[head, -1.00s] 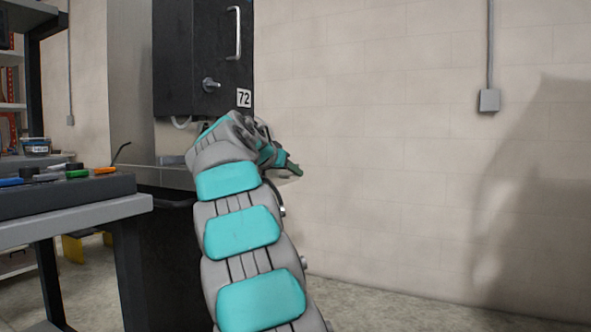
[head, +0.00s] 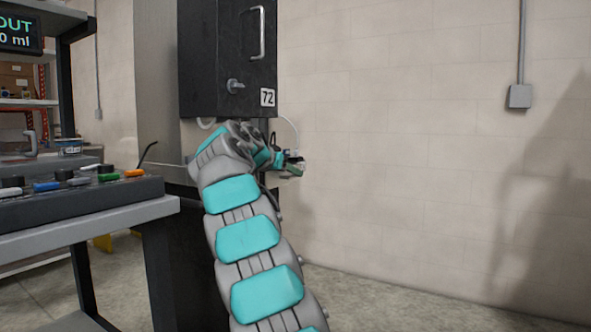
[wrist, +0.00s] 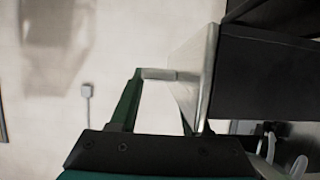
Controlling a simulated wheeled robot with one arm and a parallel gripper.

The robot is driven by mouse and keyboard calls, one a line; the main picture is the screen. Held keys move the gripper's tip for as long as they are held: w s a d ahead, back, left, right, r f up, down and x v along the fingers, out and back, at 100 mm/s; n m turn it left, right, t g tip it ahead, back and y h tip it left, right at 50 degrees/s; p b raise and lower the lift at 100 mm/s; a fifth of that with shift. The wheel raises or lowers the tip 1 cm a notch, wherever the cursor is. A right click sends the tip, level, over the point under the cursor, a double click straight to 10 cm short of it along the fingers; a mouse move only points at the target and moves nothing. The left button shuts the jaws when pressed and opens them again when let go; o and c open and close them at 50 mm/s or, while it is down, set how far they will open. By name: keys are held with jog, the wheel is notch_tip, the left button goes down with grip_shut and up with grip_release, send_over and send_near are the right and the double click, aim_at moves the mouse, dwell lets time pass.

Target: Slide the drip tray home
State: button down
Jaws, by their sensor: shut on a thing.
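The drip tray (wrist: 206,75) shows in the wrist view as a pale grey metal panel with a short grey tab (wrist: 158,75) on its left side. My gripper (wrist: 162,85) has two green fingers and is shut on the tray at this tab. The right fingertip is partly hidden by the panel. The tray lies against or close beside the black dispenser body (wrist: 265,75); I cannot tell how far in it sits. In the head view my gripper (head: 291,169) is below and right of the dispenser (head: 228,55), and my arm hides most of the tray area.
A grey bench with a control box (head: 80,200) of coloured switches stands at the left. Shelves are behind it. The dispenser carries a handle (head: 261,34), a tap (head: 235,86) and label 72 (head: 267,97).

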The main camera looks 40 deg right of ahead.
jog(key=shift+w+a+p, duration=0.4)
jog(key=shift+w+p, duration=0.15)
jog(key=shift+w, duration=0.3)
jog(key=shift+w+a+p, duration=0.35)
jog(key=shift+w+p, duration=0.2)
jog(key=shift+w, duration=0.4)
jog(key=shift+f, duration=0.3)
jog(key=shift+w+a, duration=0.1)
jog(key=shift+w, duration=0.05)
jog(key=shift+w+a+r+p, duration=0.1)
jog(key=shift+w+a+p, duration=0.3)
jog(key=shift+w+p, duration=0.45)
jog(key=shift+w+a+f+p, duration=0.1)
jog(key=shift+w+a+p, duration=0.3)
jog(key=shift+w+p, duration=0.45)
jog(key=shift+w+a+r+p, duration=0.1)
jog(key=shift+w+a+p, duration=0.3)
jog(key=shift+w+p, duration=0.4)
jog(key=shift+c, duration=1.4)
grip_release()
jog(key=shift+s, duration=0.15)
